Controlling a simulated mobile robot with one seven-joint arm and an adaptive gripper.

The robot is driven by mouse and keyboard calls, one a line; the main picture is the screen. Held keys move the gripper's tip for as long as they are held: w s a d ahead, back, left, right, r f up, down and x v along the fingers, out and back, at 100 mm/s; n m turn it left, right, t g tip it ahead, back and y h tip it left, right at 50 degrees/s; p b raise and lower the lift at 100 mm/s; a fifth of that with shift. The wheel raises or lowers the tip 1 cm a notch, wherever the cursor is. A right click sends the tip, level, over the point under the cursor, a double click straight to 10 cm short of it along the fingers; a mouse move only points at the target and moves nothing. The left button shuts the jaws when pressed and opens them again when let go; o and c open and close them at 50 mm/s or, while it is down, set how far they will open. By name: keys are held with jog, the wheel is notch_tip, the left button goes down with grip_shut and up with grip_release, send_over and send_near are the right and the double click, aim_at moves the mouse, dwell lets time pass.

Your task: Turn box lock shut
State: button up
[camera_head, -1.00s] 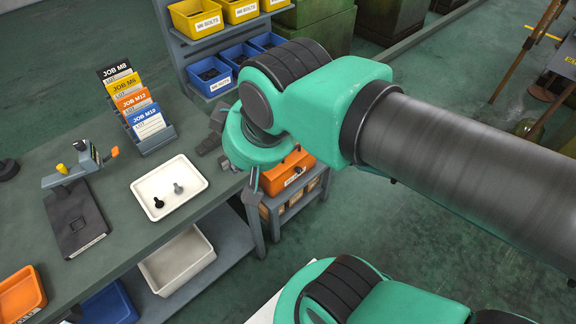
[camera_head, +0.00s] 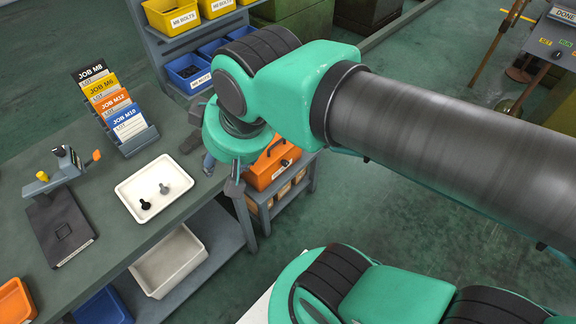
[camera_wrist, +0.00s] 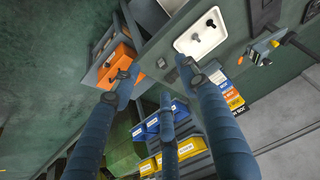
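An orange box (camera_head: 268,170) with a handle on top sits on a small grey cart beside the workbench, partly hidden behind my gripper. A small dark knob on its side may be the lock; how it is turned is too small to tell. In the wrist view the orange box (camera_wrist: 114,62) is at the upper left, near the tip of the left finger, which covers part of it. My gripper (camera_head: 222,172) hangs beside the bench edge, left of the box. Its blue fingers (camera_wrist: 158,86) are spread, with nothing between them.
The workbench (camera_head: 100,195) holds a white tray (camera_head: 132,205) with two bolts, a card rack (camera_head: 138,140) and a dark device (camera_head: 60,228). A shelf rack with yellow and blue bins (camera_head: 187,72) stands behind. Open green floor (camera_head: 370,205) lies right of the cart.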

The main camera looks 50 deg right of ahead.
jog(key=w+d+f+m+y+p, duration=0.2)
jog(key=w+d+f+m+y, duration=0.4)
jog(key=w+d+f, duration=0.55)
jog(key=w+d+f+m+y+p, duration=0.2)
jog(key=w+d+f+m+y, duration=0.45)
jog(key=f, duration=0.75)
jog(key=d+f+m+t, duration=0.3)
jog(key=d+f+t, duration=0.1)
jog(key=d+f, duration=0.5)
jog(key=m+t+h+p, duration=0.2)
jog(key=m+t+h, duration=0.7)
jog(key=m+h, duration=0.25)
send_near(287, 164)
jog(key=s, duration=0.5)
jog(key=shift+w+r+n, duration=0.1)
jog(key=shift+w+n, duration=0.1)
jog(key=shift+n, duration=0.1)
jog(key=shift+w, duration=0.15)
jog(key=shift+w+a+b, duration=0.15)
jog(key=shift+w+b, duration=0.3)
jog(key=shift+w, duration=2.95)
jog(key=shift+w+a+b, duration=0.15)
jog(key=shift+w+b, duration=0.3)
jog(key=shift+w, duration=2.95)
